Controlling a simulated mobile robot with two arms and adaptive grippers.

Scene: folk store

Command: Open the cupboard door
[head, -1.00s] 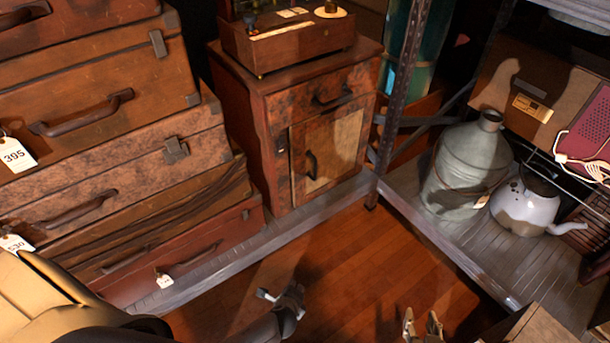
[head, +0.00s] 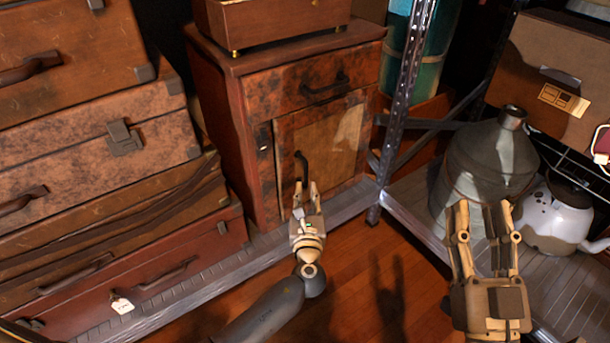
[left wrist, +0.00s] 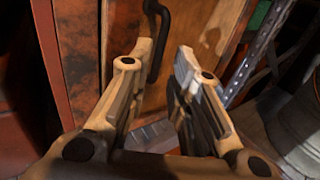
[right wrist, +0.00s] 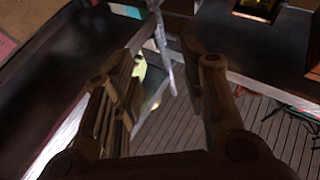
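The cupboard (head: 232,140) is a wooden cabinet with a drawer above and a door (head: 338,140) below; the door looks closed. The door's dark curved handle (head: 301,165) is on its left side. My left gripper (head: 307,190) points up at the door just below the handle, its fingers apart. In the left wrist view the handle (left wrist: 156,40) shows beyond the open fingers (left wrist: 165,60), nearer the left finger; I cannot tell whether they touch. My right gripper (head: 482,208) is open and empty in front of the metal can; its spread fingers also show in the right wrist view (right wrist: 175,55).
Stacked suitcases (head: 70,200) stand left of the cupboard. A metal shelf post (head: 405,90) rises at its right. A grey metal can (head: 485,160) and a white kettle (head: 553,212) stand on the right shelf. A low metal ledge (head: 190,280) runs before the cupboard; wooden floor (head: 350,280) is clear.

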